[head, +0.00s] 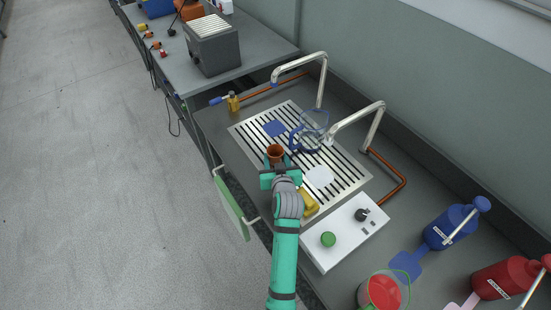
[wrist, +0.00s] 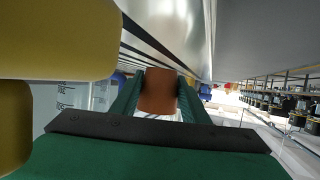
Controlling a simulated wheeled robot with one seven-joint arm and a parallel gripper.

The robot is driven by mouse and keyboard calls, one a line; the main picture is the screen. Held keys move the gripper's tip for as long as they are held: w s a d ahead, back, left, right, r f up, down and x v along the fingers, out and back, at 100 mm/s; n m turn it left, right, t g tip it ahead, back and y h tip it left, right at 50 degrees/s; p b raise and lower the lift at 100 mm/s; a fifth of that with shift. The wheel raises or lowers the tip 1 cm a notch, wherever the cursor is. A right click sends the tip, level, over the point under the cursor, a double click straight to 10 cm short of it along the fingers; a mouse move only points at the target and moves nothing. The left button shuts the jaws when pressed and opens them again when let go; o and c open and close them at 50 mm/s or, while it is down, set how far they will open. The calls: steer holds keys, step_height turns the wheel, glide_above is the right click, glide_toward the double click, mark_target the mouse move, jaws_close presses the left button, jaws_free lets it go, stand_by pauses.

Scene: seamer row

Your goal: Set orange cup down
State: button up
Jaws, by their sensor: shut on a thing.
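The orange cup (head: 275,151) is a small brown-orange cup over the near-left part of a slotted metal grate (head: 250,127). My gripper (head: 277,163) is shut on it. In the wrist view the cup (wrist: 159,91) sits between the two green fingers of my gripper (wrist: 160,98). In the head view the cup looks upright with its open top showing. My gripper hides its lower part, so I cannot tell whether it touches the grate.
On the grate are a blue pad (head: 275,128), clear blue-rimmed jugs (head: 312,124) and a white disc (head: 319,177). A yellow object (head: 309,204) lies beside my wrist. Bent metal spouts (head: 321,80) rise behind. A white panel (head: 343,235) stands at right.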

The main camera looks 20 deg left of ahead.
steer(key=shift+f, duration=0.2)
steer(key=o, duration=0.9)
steer(key=shift+c, duration=0.2)
steer(key=shift+r, duration=0.15)
steer(key=shift+s+d+r, duration=0.1)
steer(key=shift+d, duration=0.05)
steer(key=v, duration=1.1)
steer(key=shift+s+d+r, duration=0.1)
steer(key=shift+s+r, duration=0.1)
steer(key=shift+s, duration=0.05)
